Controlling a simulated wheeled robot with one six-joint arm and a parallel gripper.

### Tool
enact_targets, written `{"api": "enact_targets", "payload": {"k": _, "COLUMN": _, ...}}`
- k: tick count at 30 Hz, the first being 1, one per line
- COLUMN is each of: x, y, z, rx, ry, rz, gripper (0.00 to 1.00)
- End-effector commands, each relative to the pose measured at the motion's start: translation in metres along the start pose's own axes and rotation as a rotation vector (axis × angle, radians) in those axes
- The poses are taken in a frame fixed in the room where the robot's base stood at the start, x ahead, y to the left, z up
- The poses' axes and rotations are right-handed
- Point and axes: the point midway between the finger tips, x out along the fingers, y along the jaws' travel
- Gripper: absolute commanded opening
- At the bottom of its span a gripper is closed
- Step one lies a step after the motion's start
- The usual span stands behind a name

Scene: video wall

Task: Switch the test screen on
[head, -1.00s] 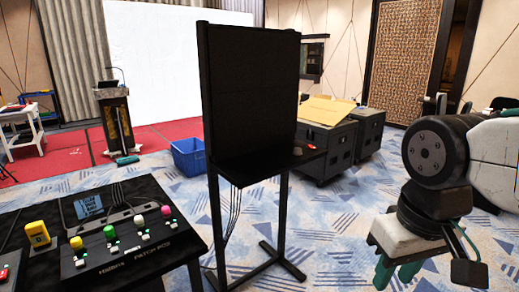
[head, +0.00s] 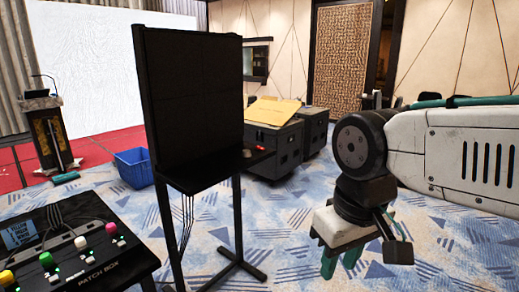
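The test screen (head: 193,100) is a tall black panel of tiles on a black stand, left of centre in the head view. Its face is dark. A narrow black shelf (head: 205,172) runs along its lower edge, with a small red thing (head: 260,148) near the shelf's right end, too small to make out. Cables hang below the shelf. My gripper (head: 340,263) is at the lower right, pointing down over the carpet, well to the right of the stand. Its teal fingers look apart, with nothing seen between them.
A blue bin (head: 133,168), a lectern (head: 50,135) and dark cases (head: 272,148) stand behind. Carpet between stand and arm is clear.

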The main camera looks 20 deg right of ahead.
Motion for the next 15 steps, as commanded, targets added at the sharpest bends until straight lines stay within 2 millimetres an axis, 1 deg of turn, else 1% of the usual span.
{"api": "enact_targets", "payload": {"k": 5, "x": 0.0, "y": 0.0, "z": 0.0, "rx": 0.0, "ry": 0.0, "rz": 0.0, "gripper": 0.32}}
{"api": "enact_targets", "payload": {"k": 6, "x": 0.0, "y": 0.0, "z": 0.0, "rx": 0.0, "ry": 0.0, "rz": 0.0, "gripper": 0.21}}
{"api": "enact_targets", "payload": {"k": 8, "x": 0.0, "y": 0.0, "z": 0.0, "rx": 0.0, "ry": 0.0, "rz": 0.0, "gripper": 0.05}}
{"api": "enact_targets", "payload": {"k": 9, "x": 0.0, "y": 0.0, "z": 0.0, "rx": 0.0, "ry": 0.0, "rz": 0.0, "gripper": 0.0}}
{"api": "enact_targets", "payload": {"k": 15, "x": 0.0, "y": 0.0, "z": 0.0, "rx": 0.0, "ry": 0.0, "rz": 0.0, "gripper": 0.0}}
